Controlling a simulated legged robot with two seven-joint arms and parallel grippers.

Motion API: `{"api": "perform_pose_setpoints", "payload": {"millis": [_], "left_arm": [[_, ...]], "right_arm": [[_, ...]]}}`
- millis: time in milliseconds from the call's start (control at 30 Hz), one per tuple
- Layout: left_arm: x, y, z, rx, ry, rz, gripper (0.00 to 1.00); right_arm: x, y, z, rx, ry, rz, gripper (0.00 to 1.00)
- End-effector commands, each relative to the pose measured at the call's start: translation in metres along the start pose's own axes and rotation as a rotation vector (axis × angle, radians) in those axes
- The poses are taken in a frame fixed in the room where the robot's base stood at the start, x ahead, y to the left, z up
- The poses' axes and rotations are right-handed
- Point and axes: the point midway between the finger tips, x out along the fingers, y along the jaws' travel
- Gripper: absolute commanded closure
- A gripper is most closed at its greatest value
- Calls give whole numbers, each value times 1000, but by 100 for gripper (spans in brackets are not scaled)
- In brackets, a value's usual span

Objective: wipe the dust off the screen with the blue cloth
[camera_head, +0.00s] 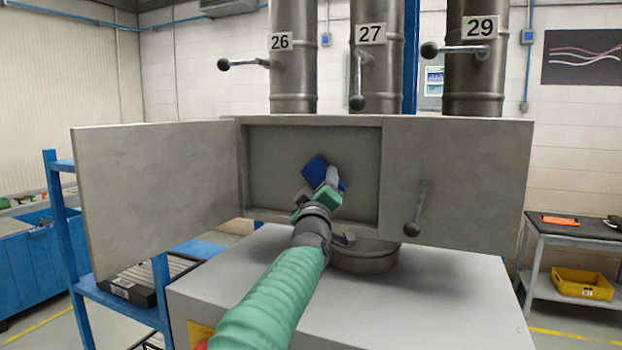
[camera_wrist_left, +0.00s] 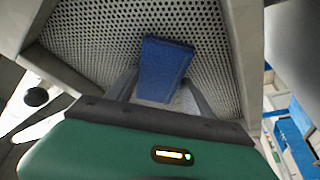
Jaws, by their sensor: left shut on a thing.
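The screen (camera_head: 277,160) is a grey panel recessed in the open middle of the metal cabinet in the head view. In the left wrist view the screen (camera_wrist_left: 95,40) shows as perforated metal. My left gripper (camera_head: 327,186) is at the opening, in front of the screen. It is shut on the blue cloth (camera_head: 315,167), which also shows as a blue block between the fingers (camera_wrist_left: 160,95) in the left wrist view (camera_wrist_left: 165,68). The cloth is close to the screen; I cannot tell if it touches. No dust can be made out. My right gripper is not in view.
The cabinet's left door (camera_head: 155,190) stands open; the right panel (camera_head: 465,180) has a handle (camera_head: 417,208). Pipes numbered 26, 27 and 29 rise behind. A grey bench top (camera_head: 430,290) lies below. A yellow bin (camera_head: 583,285) is on the right cart.

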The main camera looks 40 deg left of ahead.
Motion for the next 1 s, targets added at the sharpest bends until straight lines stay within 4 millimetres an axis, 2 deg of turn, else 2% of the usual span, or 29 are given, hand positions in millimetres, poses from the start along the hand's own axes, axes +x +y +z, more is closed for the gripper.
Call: {"api": "perform_pose_setpoints", "payload": {"millis": [267,533,833,1000], "left_arm": [[-3,10,7,0,-1,0,71],[-9,28,24,0,-2,0,71],[-11,27,26,1,1,0,71],[-29,26,20,-1,2,2,71]], "right_arm": [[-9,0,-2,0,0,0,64],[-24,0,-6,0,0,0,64],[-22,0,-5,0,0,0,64],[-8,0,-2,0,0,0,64]]}}
